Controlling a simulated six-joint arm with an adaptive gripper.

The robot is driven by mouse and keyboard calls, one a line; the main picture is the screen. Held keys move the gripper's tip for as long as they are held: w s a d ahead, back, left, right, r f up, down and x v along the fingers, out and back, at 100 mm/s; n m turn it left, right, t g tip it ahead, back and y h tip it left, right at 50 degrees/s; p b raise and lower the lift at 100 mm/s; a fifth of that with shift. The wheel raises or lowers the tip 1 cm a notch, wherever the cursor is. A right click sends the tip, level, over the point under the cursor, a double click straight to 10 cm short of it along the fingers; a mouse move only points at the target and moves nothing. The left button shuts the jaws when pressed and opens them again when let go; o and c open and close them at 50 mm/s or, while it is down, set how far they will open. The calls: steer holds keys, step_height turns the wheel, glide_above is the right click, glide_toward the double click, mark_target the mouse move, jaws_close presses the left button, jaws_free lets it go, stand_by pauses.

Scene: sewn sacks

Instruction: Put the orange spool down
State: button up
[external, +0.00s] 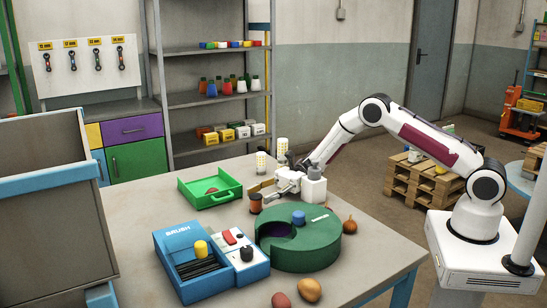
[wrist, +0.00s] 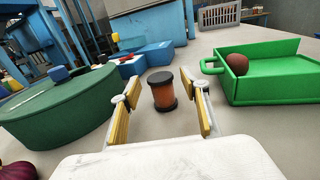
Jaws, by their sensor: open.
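The orange spool (wrist: 162,92) has dark ends and stands upright on the table in the wrist view. In the external view the spool (external: 256,203) is at the table's middle, between the green tray and the round green container. My gripper (wrist: 160,84) is open, with its yellow-padded fingers on either side of the spool. A gap shows between the spool and each finger. In the external view my gripper (external: 263,190) is low over the table at the spool, and one finger partly overlaps it.
A green tray (external: 227,188) holding a reddish-brown round thing is behind the spool. A round green container (external: 318,250) with a blue knob and a blue brush box (external: 178,250) stand in front. Potatoes (external: 310,290) and an onion (external: 350,226) lie nearby. Glass jars (external: 261,162) stand at the back.

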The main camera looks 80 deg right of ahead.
steer(key=shift+v, duration=2.55)
steer(key=shift+o, duration=0.7)
steer(key=shift+r+g+h, duration=1.1)
steer(key=shift+r+h, duration=0.8)
steer(key=shift+r, duration=6.2)
steer(key=shift+w+a+f, duration=0.1)
steer(key=shift+a+f, duration=0.1)
steer(key=shift+f, duration=1.05)
steer(key=shift+w+a+f, duration=0.1)
steer(key=shift+a+f, duration=0.05)
steer(key=shift+f, duration=1.15)
steer(key=shift+f, duration=0.1)
